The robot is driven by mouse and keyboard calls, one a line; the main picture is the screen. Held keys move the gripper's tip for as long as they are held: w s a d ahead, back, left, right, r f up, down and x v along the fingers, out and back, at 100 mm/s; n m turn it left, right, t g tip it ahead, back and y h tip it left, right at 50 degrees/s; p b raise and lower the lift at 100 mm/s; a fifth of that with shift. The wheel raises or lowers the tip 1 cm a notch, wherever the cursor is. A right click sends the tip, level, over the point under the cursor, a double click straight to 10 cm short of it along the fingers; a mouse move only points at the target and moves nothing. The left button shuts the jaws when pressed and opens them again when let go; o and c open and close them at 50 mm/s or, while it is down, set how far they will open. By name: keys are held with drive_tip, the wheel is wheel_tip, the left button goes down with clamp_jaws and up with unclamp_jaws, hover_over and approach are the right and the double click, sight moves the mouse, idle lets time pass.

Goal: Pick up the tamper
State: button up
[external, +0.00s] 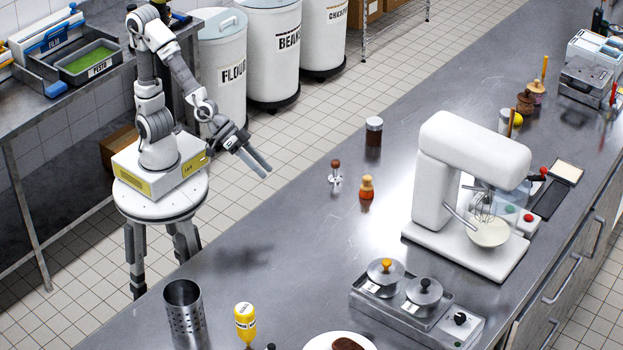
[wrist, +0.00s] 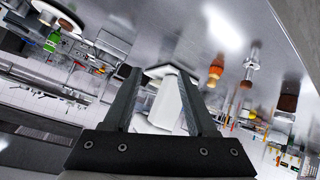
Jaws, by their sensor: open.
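The tamper (external: 336,178) stands upright on the steel counter, with a brown knob on top and a shiny metal lower part. My gripper (external: 266,170) is open and empty, up in the air to the left of the tamper and clear of it. In the wrist view the two dark fingers (wrist: 156,72) are spread, with the white mixer showing far beyond them. What looks like the tamper (wrist: 251,65) is right of the fingers in that view, small and beside an orange bottle (wrist: 215,72).
A dark jar with a pale lid (external: 374,135) is behind. The white mixer (external: 440,170) is farther right. A perforated steel cylinder (external: 184,310) and yellow bottle (external: 245,322) are in front. Counter left of the tamper is clear.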

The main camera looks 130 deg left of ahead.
drive_tip(key=a+f+n+y, duration=0.2)
drive_tip(key=a+f+y, duration=0.2)
drive_tip(key=a, duration=0.2)
drive_tip(key=n+g+y+b, duration=0.2)
drive_tip(key=g+y, duration=0.1)
drive_tip(key=y, duration=0.2)
approach(335, 169)
drive_tip(key=shift+t, duration=0.3)
drive_tip(key=b+x, duration=0.1)
drive_tip(key=x, duration=0.2)
drive_tip(key=b+x, duration=0.1)
drive_tip(key=x, duration=0.3)
drive_tip(key=s+b+x, duration=0.1)
drive_tip(key=x, duration=0.2)
drive_tip(key=shift+w+a+f, duration=0.1)
drive_tip(key=shift+a+f, duration=0.35)
drive_tip(key=shift+f, duration=0.1)
drive_tip(key=shift+c, duration=0.2)
clamp_jaws()
